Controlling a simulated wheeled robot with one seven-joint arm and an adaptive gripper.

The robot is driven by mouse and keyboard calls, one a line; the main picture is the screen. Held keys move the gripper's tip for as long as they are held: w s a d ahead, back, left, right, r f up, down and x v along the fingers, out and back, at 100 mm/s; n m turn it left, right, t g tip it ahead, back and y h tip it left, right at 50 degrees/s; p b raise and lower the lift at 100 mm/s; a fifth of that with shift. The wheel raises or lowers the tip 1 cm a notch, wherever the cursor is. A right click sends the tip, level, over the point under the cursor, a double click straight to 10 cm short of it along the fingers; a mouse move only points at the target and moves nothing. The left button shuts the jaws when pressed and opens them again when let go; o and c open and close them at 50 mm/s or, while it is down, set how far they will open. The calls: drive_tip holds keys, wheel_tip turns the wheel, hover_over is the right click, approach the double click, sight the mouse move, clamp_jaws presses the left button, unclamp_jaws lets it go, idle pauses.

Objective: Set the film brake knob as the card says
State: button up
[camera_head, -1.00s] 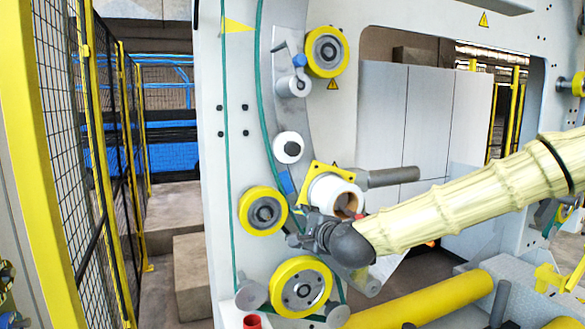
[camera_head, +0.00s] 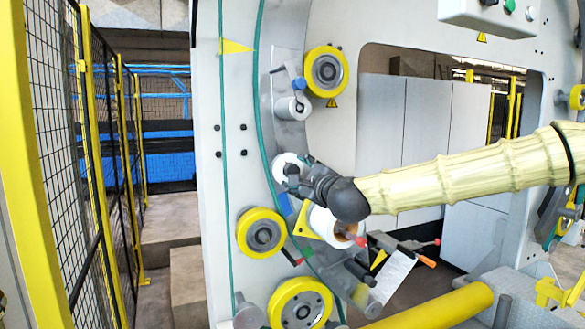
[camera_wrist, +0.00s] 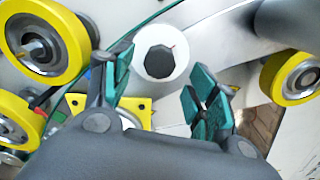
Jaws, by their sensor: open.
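A white round part with a dark, many-sided centre (camera_wrist: 160,54) lies ahead of my gripper (camera_wrist: 158,82) in the wrist view, which may be the film brake knob. In the head view the white part (camera_head: 281,163) is partly hidden by my gripper (camera_head: 290,176). My green-padded fingers are open and apart, one on each side of it in the picture. I cannot tell whether they touch it. A white sheet (camera_head: 393,277) hangs at the lower right in the head view, perhaps the card. No writing on it is readable.
A white film roll (camera_head: 322,222) on a yellow plate sits just below my gripper. Yellow wheels stand above (camera_head: 326,71), at lower left (camera_head: 261,233) and below (camera_head: 300,303). Red- and orange-handled parts (camera_head: 427,262) stick out at right. A mesh fence (camera_head: 98,160) stands left.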

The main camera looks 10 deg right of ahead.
sight(293, 172)
drive_tip(key=shift+w+a+p, duration=0.25)
drive_tip(key=shift+w+p, duration=0.2)
drive_tip(key=shift+w, duration=0.8)
drive_tip(key=shift+w+a+p, duration=0.2)
drive_tip(key=shift+w+p, duration=0.25)
drive_tip(key=shift+w, duration=0.75)
drive_tip(key=c, duration=1)
